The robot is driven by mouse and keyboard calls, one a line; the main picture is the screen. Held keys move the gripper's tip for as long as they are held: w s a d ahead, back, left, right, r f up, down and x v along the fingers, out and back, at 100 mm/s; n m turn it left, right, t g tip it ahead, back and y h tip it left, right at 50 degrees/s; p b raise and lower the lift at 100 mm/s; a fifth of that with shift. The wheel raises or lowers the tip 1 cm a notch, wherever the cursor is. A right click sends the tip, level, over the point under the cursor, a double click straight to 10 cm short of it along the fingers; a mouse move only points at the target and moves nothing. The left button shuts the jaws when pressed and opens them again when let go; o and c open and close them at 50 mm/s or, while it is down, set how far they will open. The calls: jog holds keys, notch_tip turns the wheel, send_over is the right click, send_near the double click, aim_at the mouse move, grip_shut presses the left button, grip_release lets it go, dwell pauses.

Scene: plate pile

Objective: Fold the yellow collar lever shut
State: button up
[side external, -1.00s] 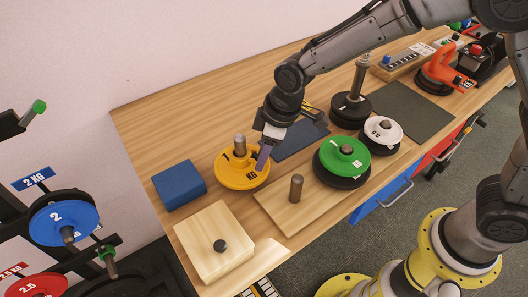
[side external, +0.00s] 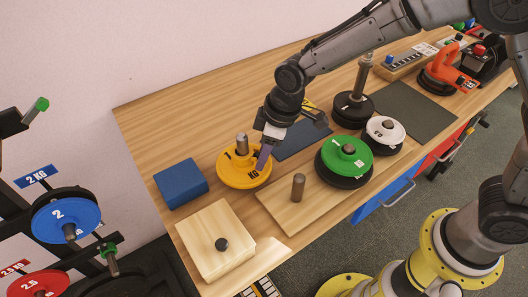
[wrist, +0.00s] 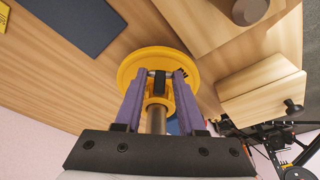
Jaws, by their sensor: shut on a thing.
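The yellow plate marked 1 KG (side external: 232,177) lies flat on the bench around an upright grey post (side external: 242,145). In the wrist view a yellow collar (wrist: 169,106) sits around the post (wrist: 156,122), above the yellow plate (wrist: 130,67). A dark piece with metal ends, which looks like the collar lever (wrist: 160,81), lies between my purple fingers. My gripper (wrist: 160,76) is shut on it. In the side view my gripper (side external: 264,157) is tilted down at the plate's right side; its fingers hide the collar and lever there.
A blue block (side external: 180,183) and a pale wooden box with a black knob (side external: 213,240) stand nearby. A board with a short peg (side external: 298,188) and a green plate (side external: 338,160) lies to the right. The bench behind the yellow plate is clear.

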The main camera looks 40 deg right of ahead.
jog(key=shift+w+a, duration=0.3)
jog(key=shift+a, duration=0.05)
dwell(0.8)
jog(key=shift+w+a, duration=0.1)
grip_shut()
jog(key=o, duration=0.6)
grip_release()
jog(key=shift+c, duration=0.2)
